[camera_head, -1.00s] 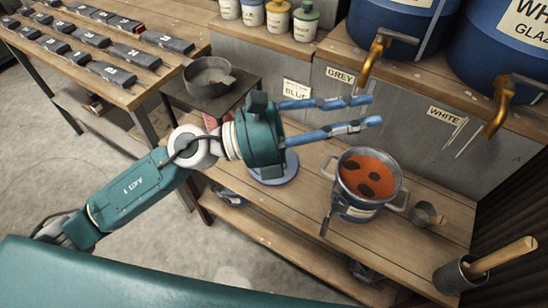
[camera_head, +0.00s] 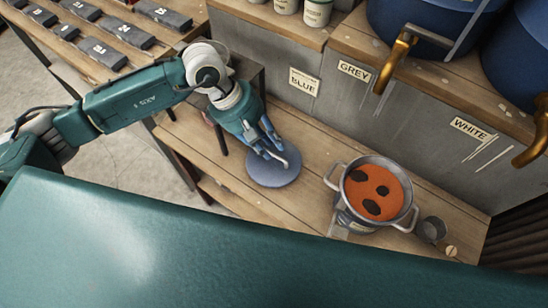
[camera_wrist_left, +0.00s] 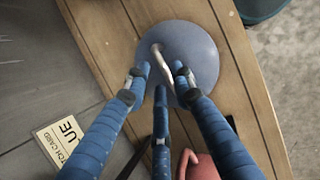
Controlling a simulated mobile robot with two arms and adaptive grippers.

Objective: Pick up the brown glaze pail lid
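The lid is a round, flat, blue-grey disc (camera_head: 274,179) with a pale bent handle, lying on the wooden bench (camera_head: 318,200). It also shows in the left wrist view (camera_wrist_left: 203,55). My left gripper (camera_head: 272,152) points down over the lid. In the left wrist view its blue fingers (camera_wrist_left: 160,76) stand apart around the handle, and I see no firm contact. The pail (camera_head: 410,212) stands to the right, uncovered, holding orange-brown glaze (camera_head: 378,192) with dark patches. My right gripper is not in view.
Blue barrels with brass taps (camera_head: 398,58) stand on the shelf behind, above labelled grey panels. A small dark table (camera_head: 246,82) is behind my left wrist. Bare bench lies between lid and pail.

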